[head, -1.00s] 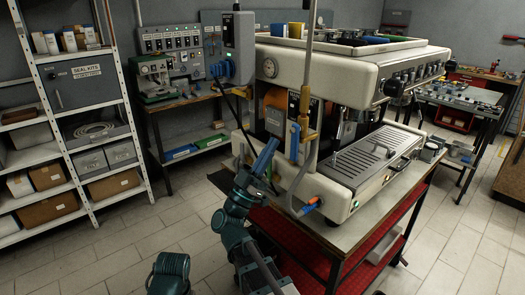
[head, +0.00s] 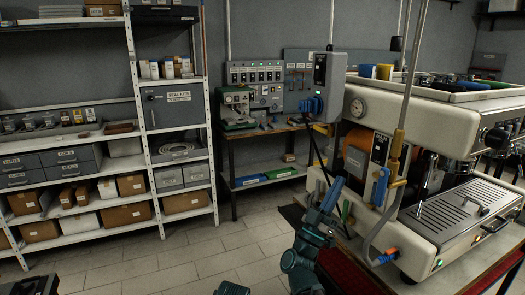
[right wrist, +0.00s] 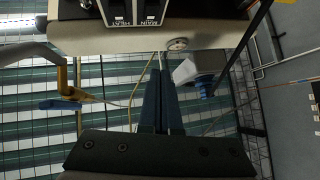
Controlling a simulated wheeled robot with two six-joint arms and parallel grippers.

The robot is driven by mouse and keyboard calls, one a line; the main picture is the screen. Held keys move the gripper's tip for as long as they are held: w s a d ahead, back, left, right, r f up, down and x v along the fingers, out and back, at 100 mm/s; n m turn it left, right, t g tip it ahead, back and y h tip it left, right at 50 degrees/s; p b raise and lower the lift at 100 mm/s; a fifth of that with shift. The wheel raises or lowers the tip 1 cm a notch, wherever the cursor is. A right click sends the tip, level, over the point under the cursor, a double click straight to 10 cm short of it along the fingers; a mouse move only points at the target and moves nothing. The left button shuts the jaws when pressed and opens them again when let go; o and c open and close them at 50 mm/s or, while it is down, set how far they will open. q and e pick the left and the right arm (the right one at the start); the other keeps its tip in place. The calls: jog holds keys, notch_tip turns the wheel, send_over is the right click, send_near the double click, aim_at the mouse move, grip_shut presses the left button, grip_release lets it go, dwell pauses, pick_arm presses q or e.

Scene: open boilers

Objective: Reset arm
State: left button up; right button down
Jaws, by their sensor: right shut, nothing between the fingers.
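My right gripper (head: 333,190) has long blue fingers pressed together, with nothing between them. In the head view it points up, in front of the left end of the espresso machine (head: 428,125) and left of a blue-handled valve (head: 380,187) on its pipe. In the right wrist view the shut fingers (right wrist: 157,98) run upward below the machine's switch panel (right wrist: 133,10). The valve's blue handle (right wrist: 60,104) lies to their left. I see no contact with the machine. My left gripper is not in view.
A white shelving unit (head: 143,120) with boxes stands at the left. A workbench (head: 262,130) with a small green device is at the back. The tiled floor (head: 170,262) between them is clear.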

jog(key=w+a+f+n+t+y, duration=0.2)
jog(key=w+a+f+n+y, duration=0.3)
jog(key=y, duration=0.5)
jog(key=w+a+f+n+t+y, duration=0.2)
jog(key=w+a+f+n+y, duration=0.15)
jog(key=n+y, duration=0.45)
notch_tip(320, 180, down, 16)
jog(key=a+g+y, duration=0.3)
jog(key=g+y, duration=0.2)
jog(key=g, duration=0.3)
jog(key=s+d+f+m+g+h, duration=0.1)
jog(key=s+d+f+m+g, duration=0.15)
jog(key=s+f+g, duration=0.65)
jog(key=s+d+f+m+g+h, duration=0.1)
jog(key=s+d+f+m+g, duration=0.25)
jog(key=s, duration=0.95)
jog(key=s+a+r+n+p, duration=0.1)
jog(key=s+a+n+p, duration=0.1)
jog(key=a, duration=0.4)
jog(key=s+a+r+n+g+h+p, duration=0.1)
jog(key=s+a+n, duration=0.2)
jog(key=a, duration=0.2)
jog(key=shift+s+a+r+p, duration=0.25)
jog(key=shift+s+a+p, duration=0.05)
jog(key=shift+a+p, duration=0.1)
jog(key=shift+g, duration=0.25)
